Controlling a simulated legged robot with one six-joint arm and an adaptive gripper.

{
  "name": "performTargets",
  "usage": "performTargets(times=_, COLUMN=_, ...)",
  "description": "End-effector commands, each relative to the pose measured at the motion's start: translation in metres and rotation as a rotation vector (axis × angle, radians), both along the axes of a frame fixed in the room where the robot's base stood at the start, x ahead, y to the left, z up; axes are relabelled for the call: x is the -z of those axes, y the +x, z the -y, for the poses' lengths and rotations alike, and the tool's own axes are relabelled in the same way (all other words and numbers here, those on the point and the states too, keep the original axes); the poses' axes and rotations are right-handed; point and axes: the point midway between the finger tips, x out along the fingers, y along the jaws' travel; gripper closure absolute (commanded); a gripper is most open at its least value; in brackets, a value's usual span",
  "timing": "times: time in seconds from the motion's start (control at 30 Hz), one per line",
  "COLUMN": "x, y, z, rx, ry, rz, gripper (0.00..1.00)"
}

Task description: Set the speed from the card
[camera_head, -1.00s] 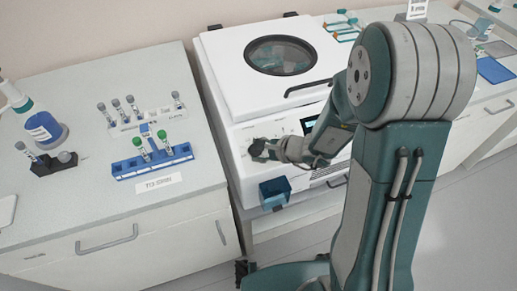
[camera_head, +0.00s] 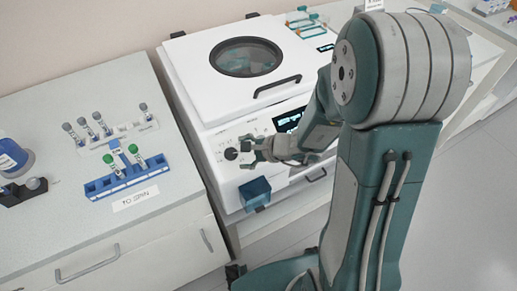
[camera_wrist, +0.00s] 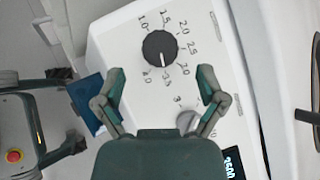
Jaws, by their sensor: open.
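The white centrifuge (camera_head: 190,75) has a round lid window and a front control panel. A black dial knob (camera_wrist: 160,48) with a white pointer line sits on the panel, ringed by printed numbers; the line points down in the wrist view. The knob also shows in the head view (camera_head: 231,153). A grey knob (camera_wrist: 188,122) and a lit display (camera_wrist: 231,165), partly cut off, are lower right. My gripper (camera_wrist: 161,84) is open and empty, its fingers apart below the black knob in the picture. A white card (camera_head: 374,4) at the top edge is cut off and unreadable.
A blue box (camera_head: 255,194) hangs at the machine's front. On the left bench are a blue rack (camera_head: 155,170) with green-capped tubes, a white rack (camera_head: 120,131) with grey-capped tubes and a "TO SPIN" label (camera_head: 135,199).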

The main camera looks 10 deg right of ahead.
Motion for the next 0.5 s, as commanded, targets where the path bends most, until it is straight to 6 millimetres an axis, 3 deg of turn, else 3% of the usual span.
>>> performTargets(times=0.2, x=-0.027, y=-0.020, z=0.034, rx=0.006, ry=-0.002, rz=0.004, gripper=0.10)
performTargets(times=0.5, x=-0.044, y=-0.036, z=0.055, rx=0.000, ry=-0.002, rz=-0.001, gripper=0.10)
